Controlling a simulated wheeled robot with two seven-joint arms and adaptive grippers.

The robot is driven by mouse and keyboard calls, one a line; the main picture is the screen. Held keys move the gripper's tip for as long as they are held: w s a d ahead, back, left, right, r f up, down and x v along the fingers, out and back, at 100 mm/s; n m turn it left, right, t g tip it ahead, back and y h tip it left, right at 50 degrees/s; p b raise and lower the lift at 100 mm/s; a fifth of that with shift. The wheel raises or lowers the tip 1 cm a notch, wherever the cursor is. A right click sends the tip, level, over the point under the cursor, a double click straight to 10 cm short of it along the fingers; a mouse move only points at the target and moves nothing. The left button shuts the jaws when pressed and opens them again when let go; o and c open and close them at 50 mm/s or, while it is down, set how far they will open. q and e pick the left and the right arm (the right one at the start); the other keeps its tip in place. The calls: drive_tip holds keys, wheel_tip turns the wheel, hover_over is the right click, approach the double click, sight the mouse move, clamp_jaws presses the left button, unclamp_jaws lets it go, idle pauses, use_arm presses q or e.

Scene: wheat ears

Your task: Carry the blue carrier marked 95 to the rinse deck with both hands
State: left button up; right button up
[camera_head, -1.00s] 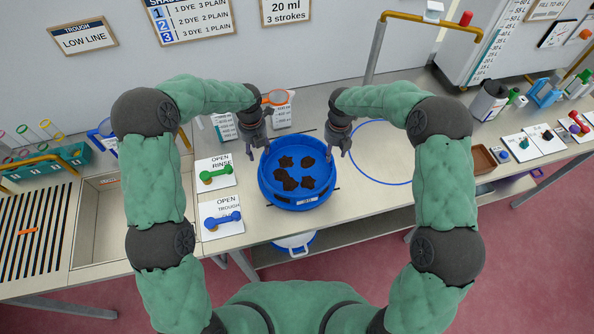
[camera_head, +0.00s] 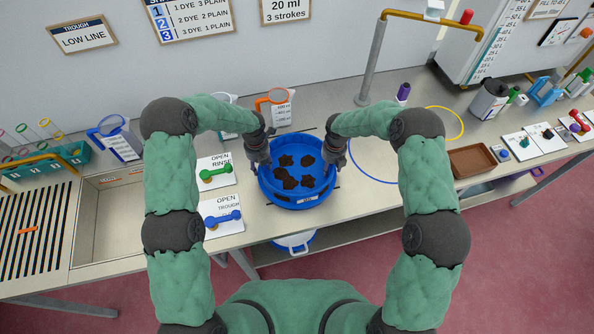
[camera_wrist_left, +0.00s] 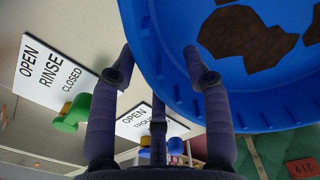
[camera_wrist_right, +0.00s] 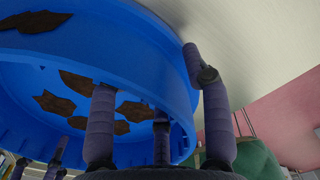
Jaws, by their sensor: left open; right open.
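The blue round carrier (camera_head: 289,203) sits on the bench in front of me, with several dark brown ragged pieces inside. A small white label is on its front; I cannot read the number. My left gripper (camera_head: 259,168) is open at its left rim. In the left wrist view its fingers straddle the carrier wall (camera_wrist_left: 168,82), one outside and one inside. My right gripper (camera_head: 332,170) is open at the right rim. In the right wrist view its fingers straddle the wall (camera_wrist_right: 152,62) likewise. A black slatted deck (camera_head: 42,262), perhaps the rinse deck, lies far left.
An empty sunken basin (camera_head: 103,235) lies between the slatted deck and two lever cards, one with a green handle (camera_head: 214,172), one with a blue handle (camera_head: 222,217). Jugs (camera_head: 278,107) stand behind the carrier. A blue ring outline (camera_head: 375,182) marks bench to its right.

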use_arm(q)
clamp_jaws()
use_arm(e)
clamp_jaws()
use_arm(q)
drive_tip(key=shift+r, duration=0.2)
use_arm(e)
drive_tip(key=shift+r, duration=0.25)
